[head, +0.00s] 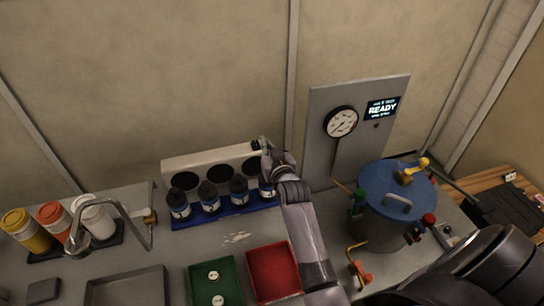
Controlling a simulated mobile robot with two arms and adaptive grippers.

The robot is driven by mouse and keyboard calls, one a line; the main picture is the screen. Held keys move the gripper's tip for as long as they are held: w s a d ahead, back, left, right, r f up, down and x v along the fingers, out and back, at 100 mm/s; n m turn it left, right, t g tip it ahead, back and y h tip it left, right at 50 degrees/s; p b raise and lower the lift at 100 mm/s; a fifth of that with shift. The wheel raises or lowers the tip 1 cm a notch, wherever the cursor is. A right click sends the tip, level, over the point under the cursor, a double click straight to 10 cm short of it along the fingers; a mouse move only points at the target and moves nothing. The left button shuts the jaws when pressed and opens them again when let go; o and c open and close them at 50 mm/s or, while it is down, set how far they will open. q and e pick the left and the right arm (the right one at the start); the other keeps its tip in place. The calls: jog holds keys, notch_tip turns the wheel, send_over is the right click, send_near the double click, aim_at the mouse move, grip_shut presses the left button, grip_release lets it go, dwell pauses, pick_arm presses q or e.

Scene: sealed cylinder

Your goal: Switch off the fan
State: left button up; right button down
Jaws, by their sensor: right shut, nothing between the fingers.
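The fan looks like a long pale box (197,160) with several dark round openings, standing at the back of the counter against the wall. My right gripper (261,146) is at the upper right end of this box, with its arm reaching up from the lower right. Its fingers look closed and hold nothing. A small dark part shows by the fingertips at the box's top edge; I cannot tell whether it is a switch or a fingertip, or whether they touch. My arm hides part of the box's right end. My left gripper is not in view.
Several dark bottles stand in a blue rack (222,218) before the box. A green tray (201,277) and a red tray (258,258) lie nearer. A blue-lidded cylinder (378,177) and a gauge panel (325,100) stand right. A faucet (110,204) and colored-lid containers are left.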

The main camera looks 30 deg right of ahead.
jog(key=v, duration=0.3)
jog(key=shift+s+f+b, duration=0.3)
jog(key=shift+b, duration=0.1)
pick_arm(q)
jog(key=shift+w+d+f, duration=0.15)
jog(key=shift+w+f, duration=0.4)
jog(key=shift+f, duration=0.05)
pick_arm(e)
jog(key=shift+s+a+r, duration=0.25)
jog(key=shift+s, duration=0.3)
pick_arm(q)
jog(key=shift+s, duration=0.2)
pick_arm(e)
jog(key=shift+f, duration=0.15)
